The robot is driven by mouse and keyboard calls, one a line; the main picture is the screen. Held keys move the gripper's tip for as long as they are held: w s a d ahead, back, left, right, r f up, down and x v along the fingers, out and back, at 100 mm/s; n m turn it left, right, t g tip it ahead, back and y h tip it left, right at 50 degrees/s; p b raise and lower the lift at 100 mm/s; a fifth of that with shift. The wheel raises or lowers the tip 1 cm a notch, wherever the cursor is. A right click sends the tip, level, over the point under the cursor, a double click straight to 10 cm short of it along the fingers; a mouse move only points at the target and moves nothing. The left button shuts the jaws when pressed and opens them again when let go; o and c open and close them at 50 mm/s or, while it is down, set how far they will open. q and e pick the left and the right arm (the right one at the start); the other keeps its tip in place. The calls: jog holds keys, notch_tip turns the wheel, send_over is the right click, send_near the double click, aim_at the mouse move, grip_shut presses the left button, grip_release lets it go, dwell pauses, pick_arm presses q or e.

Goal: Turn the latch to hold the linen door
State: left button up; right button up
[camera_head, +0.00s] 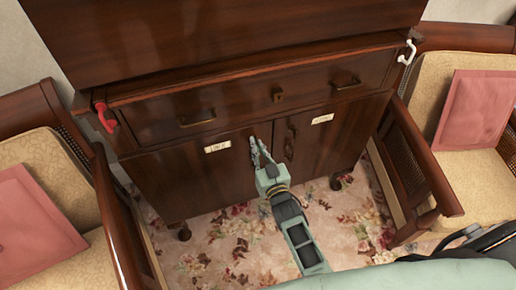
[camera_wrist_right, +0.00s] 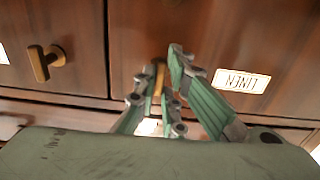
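The linen door (camera_head: 190,175) is the left door of a dark wooden cabinet, closed, with a white label (camera_head: 217,147); in the right wrist view the label (camera_wrist_right: 241,80) reads LINEN upside down. Its small brass latch (camera_wrist_right: 159,77) is upright in that view and mostly covered by my gripper in the head view. My right gripper (camera_head: 258,144) is at the latch; its fingers (camera_wrist_right: 163,72) converge closely on both sides of it and appear shut on it. Contact is partly hidden. My left gripper is in neither view.
The right door (camera_head: 340,135) has its own label (camera_head: 322,118) and latch (camera_head: 290,142). A drawer (camera_head: 235,104) with brass handles is above. Cushioned chairs flank the cabinet: left (camera_head: 45,165), right (camera_head: 465,180). Flowered carpet (camera_head: 235,230) lies in front.

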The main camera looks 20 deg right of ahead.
jog(key=o, duration=0.4)
jog(key=shift+o, duration=0.2)
jog(key=s, duration=1.2)
jog(key=shift+d, duration=0.2)
